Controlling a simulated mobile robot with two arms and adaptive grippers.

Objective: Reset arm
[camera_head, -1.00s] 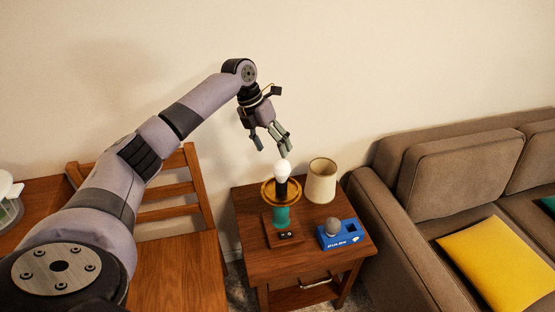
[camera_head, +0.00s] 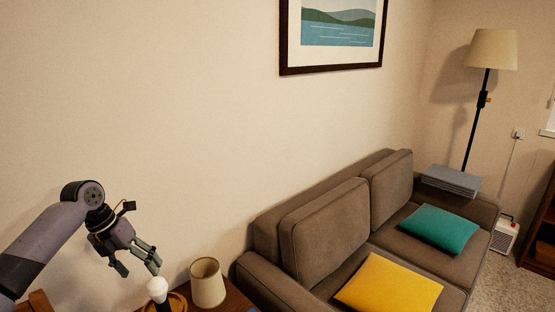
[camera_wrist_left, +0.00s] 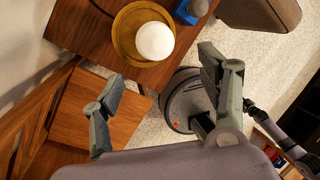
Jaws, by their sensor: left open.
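My left gripper (camera_head: 137,268) is at the lower left of the head view, open and empty, with its fingers pointing down. A white light bulb (camera_head: 157,288) stands upright just below its fingertips, apart from them as far as I can tell. The bulb sits over a round wooden ring (camera_head: 181,301) of the lamp. In the left wrist view the bulb (camera_wrist_left: 155,41) and ring (camera_wrist_left: 122,35) lie beyond the spread fingers of the left gripper (camera_wrist_left: 155,98). My right gripper is not in view.
A beige lampshade (camera_head: 207,284) stands beside the bulb on a wooden side table (camera_wrist_left: 82,28). A blue box (camera_wrist_left: 186,12) lies near the ring. A brown sofa (camera_head: 325,225) with yellow (camera_head: 388,288) and teal (camera_head: 440,230) cushions is to the right.

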